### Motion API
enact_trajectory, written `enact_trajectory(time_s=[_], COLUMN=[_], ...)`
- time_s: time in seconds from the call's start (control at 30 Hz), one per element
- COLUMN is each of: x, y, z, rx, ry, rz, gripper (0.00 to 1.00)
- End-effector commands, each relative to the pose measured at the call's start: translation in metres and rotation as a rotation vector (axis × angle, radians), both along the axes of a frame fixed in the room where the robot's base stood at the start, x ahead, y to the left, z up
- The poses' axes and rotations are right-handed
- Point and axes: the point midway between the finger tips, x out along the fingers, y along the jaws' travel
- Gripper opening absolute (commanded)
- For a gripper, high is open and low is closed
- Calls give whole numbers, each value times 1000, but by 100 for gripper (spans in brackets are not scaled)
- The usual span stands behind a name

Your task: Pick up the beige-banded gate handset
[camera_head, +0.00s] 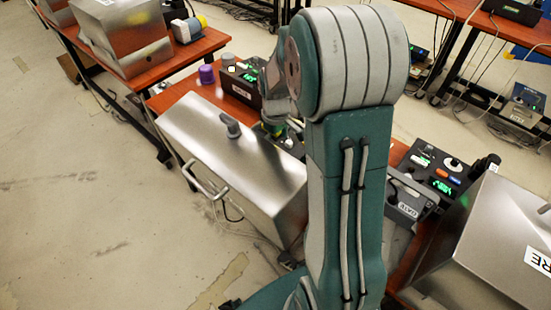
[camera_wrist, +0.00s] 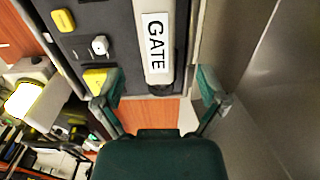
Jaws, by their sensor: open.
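In the wrist view, a pale grey-beige handset (camera_wrist: 148,20) with a white GATE label lies along a dark grey console (camera_wrist: 95,22). I cannot make out a separate beige band. Its near end has a dark round tip. My gripper (camera_wrist: 162,76) is open and empty. Its two green fingers lie to either side of the handset's near end in the picture, apart from it as far as I can tell.
In the head view, a large steel box (camera_head: 205,160) with a handle stands beside my arm. A console with a GATE label (camera_head: 405,209) is right of my arm, next to another steel box (camera_head: 495,245). In the wrist view, a smooth metal wall (camera_wrist: 275,80) rises right of the gripper.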

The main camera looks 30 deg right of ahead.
Motion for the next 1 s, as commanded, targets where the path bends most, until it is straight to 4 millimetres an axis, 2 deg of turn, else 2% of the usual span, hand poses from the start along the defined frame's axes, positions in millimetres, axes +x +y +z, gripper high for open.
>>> enact_trajectory(time_s=[0.4, 0.67, 0.7, 0.77, 0.8, 0.9, 1.0], x=[-1, -1, -1, -1, -1, -1, -1], y=[-2, -2, -2, -2, -2, -2, -2], z=[-51, -54, -54, -54, -54, -54, -55], rx=[1, 0, 0, 0, 0, -1, -1], ry=[1, -2, -2, -2, -2, -1, -1], rz=[-1, -1, -1, -1, -1, -1, -1], gripper=[91, 91, 82, 56, 38, 0, 0])
